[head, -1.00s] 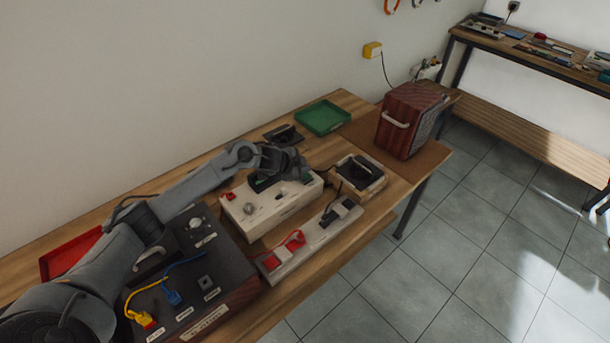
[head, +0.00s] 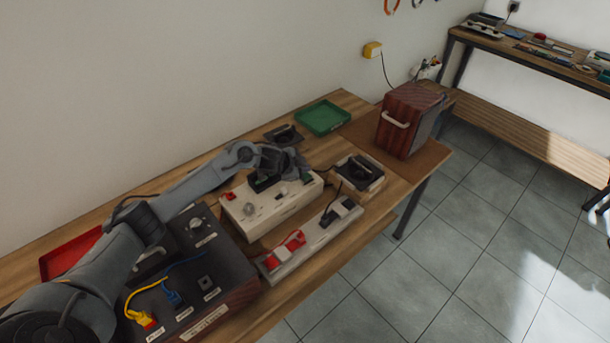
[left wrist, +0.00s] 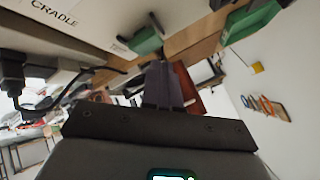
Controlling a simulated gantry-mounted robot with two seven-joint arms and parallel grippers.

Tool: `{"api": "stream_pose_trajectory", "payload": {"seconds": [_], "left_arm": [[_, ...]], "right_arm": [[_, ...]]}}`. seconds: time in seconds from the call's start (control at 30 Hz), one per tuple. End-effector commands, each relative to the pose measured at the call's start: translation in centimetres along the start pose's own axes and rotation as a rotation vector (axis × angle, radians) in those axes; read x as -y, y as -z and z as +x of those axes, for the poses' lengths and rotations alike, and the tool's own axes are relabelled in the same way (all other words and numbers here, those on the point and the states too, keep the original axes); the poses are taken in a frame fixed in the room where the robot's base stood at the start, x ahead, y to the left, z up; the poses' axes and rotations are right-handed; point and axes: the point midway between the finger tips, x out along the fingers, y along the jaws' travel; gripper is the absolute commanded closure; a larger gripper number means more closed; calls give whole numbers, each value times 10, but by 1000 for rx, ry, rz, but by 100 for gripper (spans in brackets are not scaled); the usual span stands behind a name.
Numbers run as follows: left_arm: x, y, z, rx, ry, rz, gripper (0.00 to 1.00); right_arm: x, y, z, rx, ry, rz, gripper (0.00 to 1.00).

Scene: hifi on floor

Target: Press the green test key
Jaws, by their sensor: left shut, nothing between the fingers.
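The green test key shows in the left wrist view (left wrist: 147,41), beside a small label that appears to read TEST, on a pale panel. In the head view a bit of green (head: 307,178) at the far right end of the white box (head: 285,207) appears to be this key. My left gripper (head: 304,170) is over that end of the box, its arm coming in from the left. Its fingers (left wrist: 163,85) are shut and empty, and appear apart from the key in the left wrist view. Contact is hard to judge in the head view. My right gripper is out of view.
The white box also has a red button (head: 230,195) and a knob (head: 249,209). Nearby are a power strip (head: 320,232), a black device in a wooden cradle (head: 360,170), a green tray (head: 322,118), a wooden speaker (head: 402,125) and a dark panel with cables (head: 228,270).

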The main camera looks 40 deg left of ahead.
Motion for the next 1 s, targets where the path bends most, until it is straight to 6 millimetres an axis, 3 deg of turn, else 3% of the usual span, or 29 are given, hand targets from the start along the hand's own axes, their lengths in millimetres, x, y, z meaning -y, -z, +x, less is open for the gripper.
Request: {"api": "stream_pose_trajectory", "payload": {"seconds": [1.0], "left_arm": [[-6,-6,8,0,0,0,100]], "right_arm": [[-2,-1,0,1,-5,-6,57]]}}
